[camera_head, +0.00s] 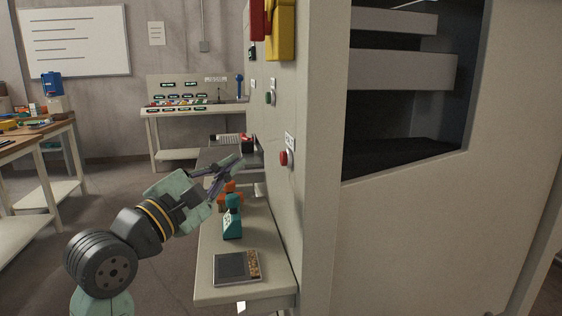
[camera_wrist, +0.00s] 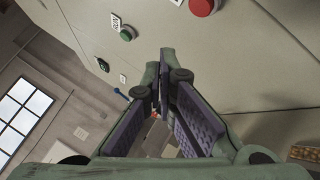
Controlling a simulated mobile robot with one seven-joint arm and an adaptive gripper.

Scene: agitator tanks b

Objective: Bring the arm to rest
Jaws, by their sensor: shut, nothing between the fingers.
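My gripper (camera_head: 235,163) is at the end of my raised arm, above the narrow shelf along the big cabinet's side. In the wrist view my gripper (camera_wrist: 163,60) has its fingertips together with nothing held. It points toward the cabinet wall. A red button (camera_head: 284,158) is on that wall to the right of the fingers and apart from them. It also shows at the top of the wrist view (camera_wrist: 203,6). A green button (camera_head: 268,98) sits farther along, and the wrist view shows it too, beside a RUN label (camera_wrist: 126,34).
Below my gripper the shelf (camera_head: 212,270) holds a teal object (camera_head: 232,222), an orange object (camera_head: 226,193) partly hidden, and a dark flat tray (camera_head: 238,267). A cluttered workbench (camera_head: 65,125) stands at left and a control desk (camera_head: 160,115) at the back. Open floor lies between.

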